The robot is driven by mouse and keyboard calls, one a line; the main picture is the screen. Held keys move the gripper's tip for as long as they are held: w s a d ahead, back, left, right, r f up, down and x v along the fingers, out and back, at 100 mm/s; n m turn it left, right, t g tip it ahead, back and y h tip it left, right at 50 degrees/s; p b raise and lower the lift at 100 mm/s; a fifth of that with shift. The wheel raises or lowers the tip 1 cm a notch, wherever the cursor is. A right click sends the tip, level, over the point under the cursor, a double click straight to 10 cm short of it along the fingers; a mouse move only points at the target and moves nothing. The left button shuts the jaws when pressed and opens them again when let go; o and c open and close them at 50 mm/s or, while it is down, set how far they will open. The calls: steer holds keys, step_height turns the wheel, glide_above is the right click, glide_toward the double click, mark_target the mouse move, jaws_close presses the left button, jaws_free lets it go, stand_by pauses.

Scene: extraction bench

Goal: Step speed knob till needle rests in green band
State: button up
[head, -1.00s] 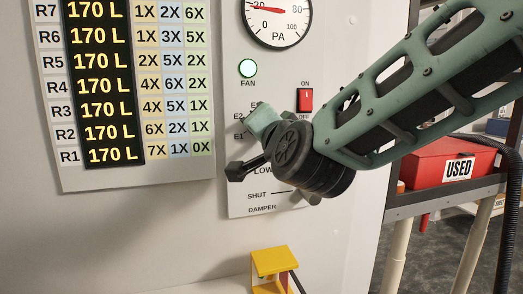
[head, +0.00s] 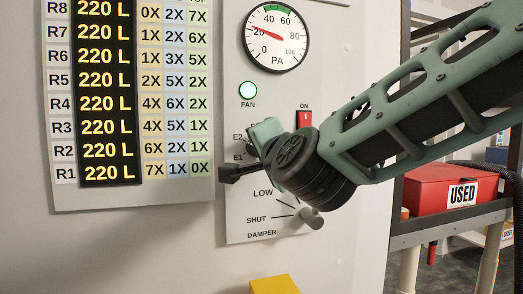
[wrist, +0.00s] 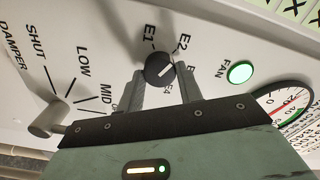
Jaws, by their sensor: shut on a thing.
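The dark round speed knob (wrist: 158,69) shows in the wrist view, among the labels E1, E2 and E4, with a pale pointer mark on its face. My gripper (wrist: 161,75) has one finger on each side of it and is shut on it.
A green FAN lamp (head: 247,90) is lit. A red switch (head: 305,119) is right of it. The damper lever (head: 312,220) is below my gripper. The display (head: 107,102) at left reads 220 L. A red USED box (head: 430,190) stands on a shelf at right.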

steer(key=o, duration=1)
steer(key=b+v, duration=0.1)
steer(key=v, duration=1.6)
steer(key=shift+s, duration=0.2)
